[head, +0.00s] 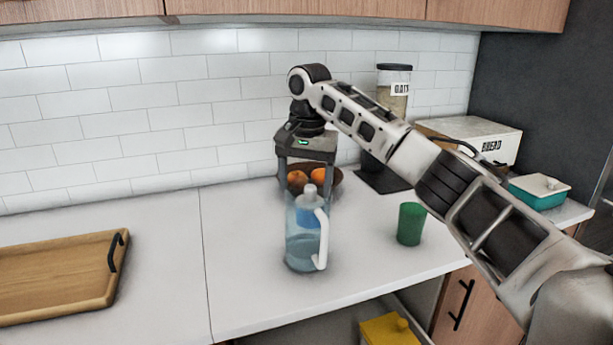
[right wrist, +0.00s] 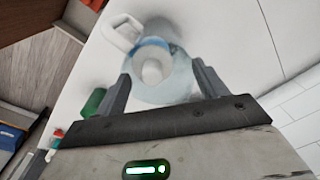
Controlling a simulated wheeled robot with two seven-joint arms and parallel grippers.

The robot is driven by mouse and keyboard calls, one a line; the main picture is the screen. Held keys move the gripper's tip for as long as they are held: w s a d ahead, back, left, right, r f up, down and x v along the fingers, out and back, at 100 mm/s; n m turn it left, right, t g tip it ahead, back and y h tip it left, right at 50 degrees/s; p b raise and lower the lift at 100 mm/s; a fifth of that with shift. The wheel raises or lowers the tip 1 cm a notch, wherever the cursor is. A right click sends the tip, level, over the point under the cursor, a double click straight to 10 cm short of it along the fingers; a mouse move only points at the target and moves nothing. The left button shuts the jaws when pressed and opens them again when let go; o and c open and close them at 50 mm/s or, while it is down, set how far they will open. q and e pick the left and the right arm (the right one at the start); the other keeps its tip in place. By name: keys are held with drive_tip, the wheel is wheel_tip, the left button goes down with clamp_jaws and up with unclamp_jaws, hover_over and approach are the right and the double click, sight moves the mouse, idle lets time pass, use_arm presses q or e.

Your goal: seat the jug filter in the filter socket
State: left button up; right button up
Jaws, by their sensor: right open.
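The clear bluish jug (head: 303,248) stands upright on the white counter, with a white handle on its right side. A blue part (head: 307,217), seemingly the filter socket, shows inside its upper half. The pale jug filter (head: 309,193) stands upright at the jug's mouth, its top above the rim; I cannot tell how deep it sits. My right gripper (head: 306,182) is open, pointing down above the jug. In the right wrist view, the filter (right wrist: 152,71) shows between the spread fingers (right wrist: 161,72), apart from both. My left gripper is not in view.
A green cup (head: 411,224) stands right of the jug. A fruit bowl (head: 335,178) is behind it. A wooden tray (head: 60,275) lies at the left. A bread box (head: 470,135), oats jar (head: 394,85) and teal dish (head: 538,191) stand at the back right. The counter between tray and jug is clear.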

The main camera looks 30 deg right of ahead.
drive_tip(key=shift+w+d+r+g, duration=0.3)
drive_tip(key=shift+w+r+g, duration=0.15)
drive_tip(key=shift+r, duration=0.2)
wheel_tip(320, 180, up, 8)
drive_tip(key=shift+s, duration=0.25)
drive_tip(key=shift+f, duration=0.1)
